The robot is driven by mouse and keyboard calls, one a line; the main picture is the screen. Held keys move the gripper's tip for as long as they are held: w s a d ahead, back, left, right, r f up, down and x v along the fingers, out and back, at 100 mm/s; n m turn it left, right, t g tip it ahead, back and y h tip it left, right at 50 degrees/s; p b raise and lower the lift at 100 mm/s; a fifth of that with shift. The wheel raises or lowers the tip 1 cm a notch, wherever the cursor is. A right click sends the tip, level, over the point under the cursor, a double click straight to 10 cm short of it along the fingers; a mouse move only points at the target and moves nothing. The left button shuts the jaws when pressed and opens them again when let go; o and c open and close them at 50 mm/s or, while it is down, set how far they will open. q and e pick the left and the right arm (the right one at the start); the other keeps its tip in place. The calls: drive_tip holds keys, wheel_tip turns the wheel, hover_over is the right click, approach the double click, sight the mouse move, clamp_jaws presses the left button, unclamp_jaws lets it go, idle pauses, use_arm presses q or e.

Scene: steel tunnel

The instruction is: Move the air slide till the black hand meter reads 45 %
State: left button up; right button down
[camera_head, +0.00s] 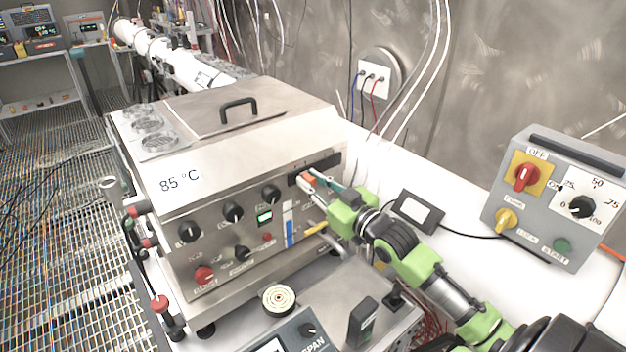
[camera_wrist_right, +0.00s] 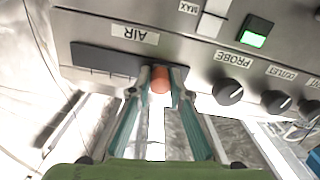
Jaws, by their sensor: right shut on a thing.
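My left gripper is not in view.
A grey switch box (camera_head: 555,197) stands at right. Cables hang behind.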

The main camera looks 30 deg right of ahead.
drive_tip(key=c, duration=1.9)
unclamp_jaws()
drive_tip(key=shift+d+r, duration=0.1)
drive_tip(key=shift+d, duration=0.5)
drive_tip(key=shift+a, duration=0.25)
drive_tip(key=shift+s+d+f, duration=0.1)
drive_tip(key=shift+s+f, duration=0.1)
drive_tip(key=shift+s, duration=0.25)
drive_tip(key=s, duration=1.1)
drive_tip(key=shift+d+r, duration=0.15)
drive_tip(key=shift+d, duration=0.25)
